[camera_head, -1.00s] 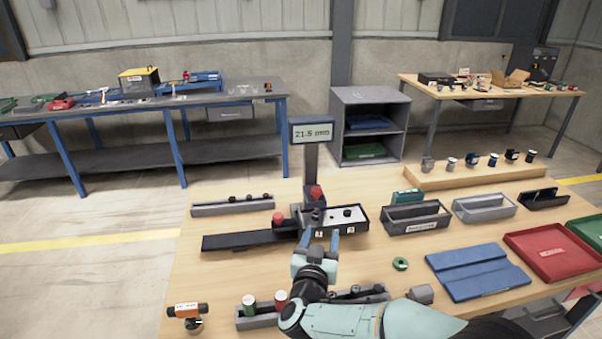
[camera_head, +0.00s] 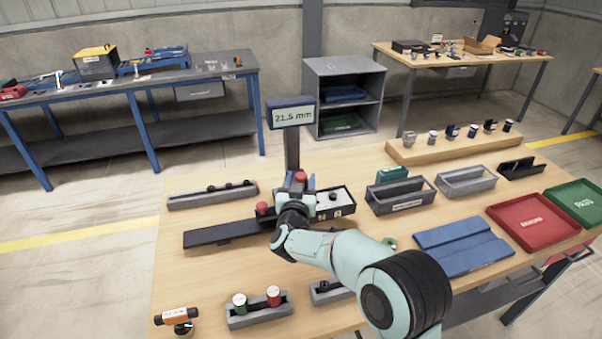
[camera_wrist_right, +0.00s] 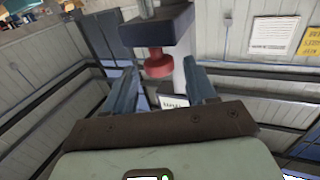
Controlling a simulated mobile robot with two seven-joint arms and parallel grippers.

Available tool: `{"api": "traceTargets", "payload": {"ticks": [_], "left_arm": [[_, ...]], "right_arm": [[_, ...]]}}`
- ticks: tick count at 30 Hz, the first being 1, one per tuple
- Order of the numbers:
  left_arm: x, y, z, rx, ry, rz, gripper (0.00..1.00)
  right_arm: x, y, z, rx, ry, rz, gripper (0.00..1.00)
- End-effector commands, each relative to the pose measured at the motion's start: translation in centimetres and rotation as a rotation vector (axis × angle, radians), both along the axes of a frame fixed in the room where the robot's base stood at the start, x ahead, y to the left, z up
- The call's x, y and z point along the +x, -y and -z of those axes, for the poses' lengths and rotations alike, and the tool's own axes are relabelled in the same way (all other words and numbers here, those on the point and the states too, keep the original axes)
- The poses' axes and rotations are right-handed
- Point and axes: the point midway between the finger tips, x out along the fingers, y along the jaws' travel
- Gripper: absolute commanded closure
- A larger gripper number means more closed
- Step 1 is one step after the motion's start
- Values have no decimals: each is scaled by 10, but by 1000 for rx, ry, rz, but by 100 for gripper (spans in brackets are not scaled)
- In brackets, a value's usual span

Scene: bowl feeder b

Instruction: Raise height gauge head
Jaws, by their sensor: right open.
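The height gauge has a dark display (camera_head: 293,115) reading 21.5 mm on top of an upright post (camera_head: 292,150). A red knob (camera_head: 300,177) shows low on the post, at the gauge head. My right gripper (camera_head: 298,184) is at this knob, and the wrist and arm hide much of the head. In the right wrist view my open gripper (camera_wrist_right: 160,76) has one blue finger on each side of a red knob (camera_wrist_right: 158,64). The knob hangs under a dark block (camera_wrist_right: 157,28). I cannot tell whether the fingers touch it. My left gripper is out of view.
A dark rail (camera_head: 215,234) with another red knob (camera_head: 262,208) lies left of my wrist. Grey bins (camera_head: 400,197), a blue tray (camera_head: 462,246) and a red tray (camera_head: 532,222) fill the right side.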

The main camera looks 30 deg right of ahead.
Motion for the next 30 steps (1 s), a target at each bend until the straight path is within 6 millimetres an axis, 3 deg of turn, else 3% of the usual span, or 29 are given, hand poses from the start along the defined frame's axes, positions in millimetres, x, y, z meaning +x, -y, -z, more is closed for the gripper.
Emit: {"api": "traceTargets", "payload": {"ticks": [6, 16, 17, 21, 22, 26, 30], "left_arm": [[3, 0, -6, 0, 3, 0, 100], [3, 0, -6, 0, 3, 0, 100], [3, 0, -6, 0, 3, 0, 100], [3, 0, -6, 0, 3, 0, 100], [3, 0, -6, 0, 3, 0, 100], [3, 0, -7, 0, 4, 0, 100], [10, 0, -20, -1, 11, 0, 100]], "right_arm": [[18, 14, 0, 0, 0, 1, 44], [21, 15, 0, 0, 0, 0, 44], [21, 15, 0, 0, 0, 0, 50], [21, 15, 0, 0, 1, 0, 96], [21, 15, 0, 0, 1, 0, 100], [21, 15, -3, -1, 3, 0, 100], [21, 15, -22, -1, 7, 1, 100]]}}
